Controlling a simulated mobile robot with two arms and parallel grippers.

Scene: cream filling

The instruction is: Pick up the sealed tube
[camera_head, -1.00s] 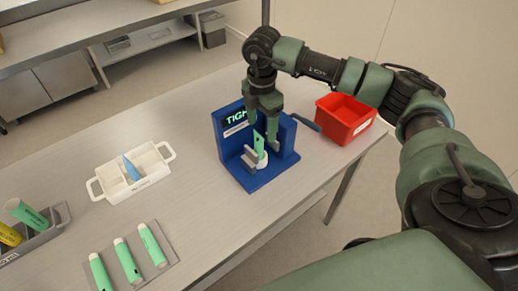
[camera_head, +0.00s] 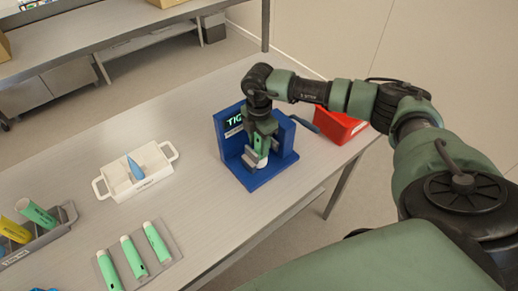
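A green tube (camera_head: 262,147) with a white cap at its lower end stands upright in the blue fixture (camera_head: 272,176), whose back panel carries a lit green display (camera_head: 235,120). My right gripper (camera_head: 260,149) points down from above, its fingers around the upper part of the tube and hiding some of it. Whether the fingers press on the tube or stand slightly apart from it is too small to tell. My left gripper is not in view.
A red bin (camera_head: 340,125) stands right of the fixture, partly behind my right arm. A white tray (camera_head: 155,180) with a blue pointed piece (camera_head: 135,167) is at left. A grey mat (camera_head: 165,235) holds three green tubes. A grey rack (camera_head: 62,228) holds green and yellow tubes.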

